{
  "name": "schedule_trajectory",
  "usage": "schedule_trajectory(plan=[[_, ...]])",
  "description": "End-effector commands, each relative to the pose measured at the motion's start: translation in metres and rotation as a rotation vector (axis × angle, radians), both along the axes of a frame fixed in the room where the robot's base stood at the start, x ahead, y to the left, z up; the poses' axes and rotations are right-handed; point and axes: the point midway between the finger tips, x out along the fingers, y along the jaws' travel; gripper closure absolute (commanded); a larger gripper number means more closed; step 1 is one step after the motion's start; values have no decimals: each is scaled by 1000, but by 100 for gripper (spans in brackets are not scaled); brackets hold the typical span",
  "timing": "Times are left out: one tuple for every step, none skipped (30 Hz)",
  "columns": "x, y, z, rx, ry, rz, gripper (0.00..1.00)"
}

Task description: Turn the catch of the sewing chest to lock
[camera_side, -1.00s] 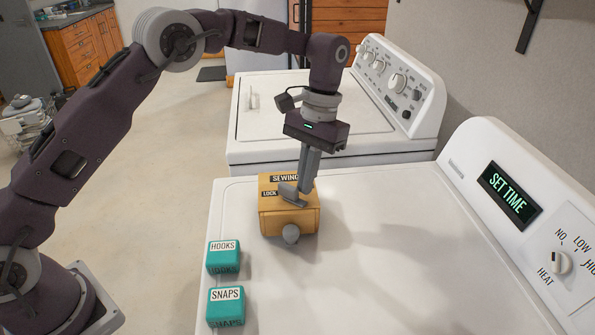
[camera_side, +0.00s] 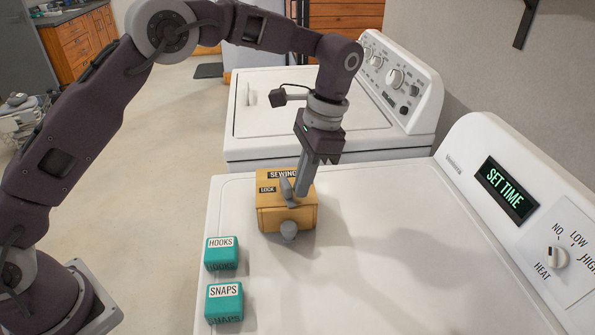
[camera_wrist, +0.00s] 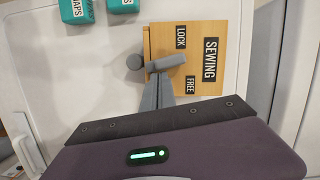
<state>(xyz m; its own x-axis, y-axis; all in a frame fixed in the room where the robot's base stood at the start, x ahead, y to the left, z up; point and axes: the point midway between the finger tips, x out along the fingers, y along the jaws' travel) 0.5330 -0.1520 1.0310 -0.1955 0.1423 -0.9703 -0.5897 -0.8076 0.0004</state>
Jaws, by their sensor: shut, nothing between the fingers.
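The sewing chest (camera_side: 270,217) is a yellow wooden box on the white machine top, labelled SEWING, LOCK and FREE; it also shows in the wrist view (camera_wrist: 215,28). Its grey catch (camera_side: 287,191) is a bar on the lid. In the wrist view the catch (camera_wrist: 168,62) points between the LOCK label (camera_wrist: 181,37) and the FREE label (camera_wrist: 190,85). My gripper (camera_side: 301,190) is shut and empty, its fingertips beside the catch on the FREE side. In the wrist view its fingers (camera_wrist: 158,82) reach close to the catch; whether they touch it is unclear.
A round grey knob (camera_side: 289,231) sticks out of the chest's front. Two teal boxes, HOOKS (camera_side: 221,256) and SNAPS (camera_side: 224,304), stand near the machine's left edge. A control panel (camera_side: 510,190) rises at the right. The white top right of the chest is clear.

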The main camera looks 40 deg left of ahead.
Motion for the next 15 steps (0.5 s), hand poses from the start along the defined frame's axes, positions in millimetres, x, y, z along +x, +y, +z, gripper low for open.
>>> schedule_trajectory(plan=[[0, 2, 0, 2, 0, 2, 100], [0, 4, 0, 1, -1, 2, 100], [0, 6, 0, 2, 0, 2, 100], [-1, 7, 0, 2, 0, 3, 100], [-1, 9, 0, 2, 1, 3, 100], [-1, 11, 0, 3, 1, 3, 100], [-2, 13, 0, 3, 1, 4, 100], [-2, 14, 0, 3, 1, 4, 100], [-2, 15, 0, 3, 1, 4, 100], [-2, 16, 0, 3, 1, 4, 100], [-2, 16, 0, 3, 1, 4, 100], [-2, 16, 0, 4, 1, 3, 100], [-2, 16, 0, 5, 2, 3, 100], [-2, 16, 0, 5, 2, 3, 100], [-2, 16, 0, 5, 2, 3, 100]])
